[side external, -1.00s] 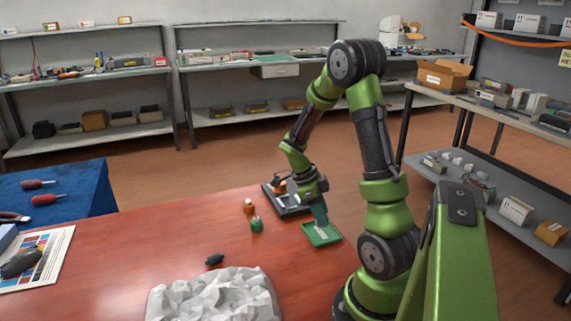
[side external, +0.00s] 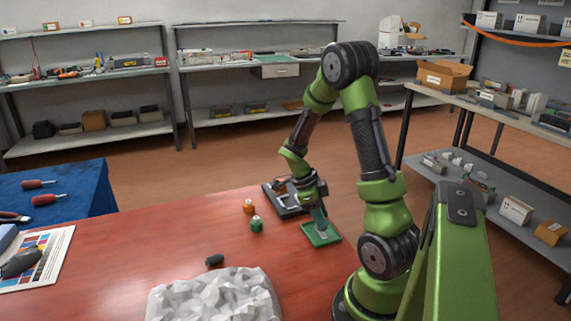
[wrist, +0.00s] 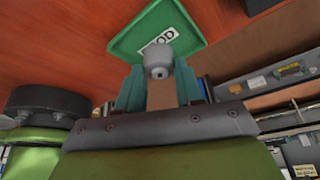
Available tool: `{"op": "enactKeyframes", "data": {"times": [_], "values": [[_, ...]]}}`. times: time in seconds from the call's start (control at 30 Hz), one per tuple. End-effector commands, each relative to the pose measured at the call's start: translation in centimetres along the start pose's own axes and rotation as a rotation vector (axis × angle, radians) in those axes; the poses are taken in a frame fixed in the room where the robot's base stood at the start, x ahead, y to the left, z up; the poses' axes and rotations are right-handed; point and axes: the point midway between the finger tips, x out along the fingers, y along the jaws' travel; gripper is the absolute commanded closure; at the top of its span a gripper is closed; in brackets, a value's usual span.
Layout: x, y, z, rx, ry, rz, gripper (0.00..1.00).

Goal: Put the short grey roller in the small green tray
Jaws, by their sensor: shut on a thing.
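The small green tray (side external: 309,239) lies on the red-brown table below my gripper. It also shows in the wrist view (wrist: 128,42), with a white printed label inside. My gripper (side external: 320,228) points down over the tray. The roller is in front of the tray's near edge in that view. Whether it touches the tray floor I cannot tell. In the side view the roller is mostly hidden by the fingers.
A dark cartridge unit (side external: 283,206) lies behind the tray. A small black part (side external: 214,260) lies near a crumpled white heap (side external: 215,297). The table between them is clear.

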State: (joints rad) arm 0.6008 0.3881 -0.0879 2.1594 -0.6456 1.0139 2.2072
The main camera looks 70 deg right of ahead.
Motion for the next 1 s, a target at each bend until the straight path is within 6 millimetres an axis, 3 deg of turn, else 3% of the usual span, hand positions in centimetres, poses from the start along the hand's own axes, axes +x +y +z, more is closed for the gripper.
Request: {"op": "enactKeyframes", "data": {"times": [1.0], "values": [[0.94, 0.02, 0.39, -0.002, 0.001, 0.000, 0.93]]}}
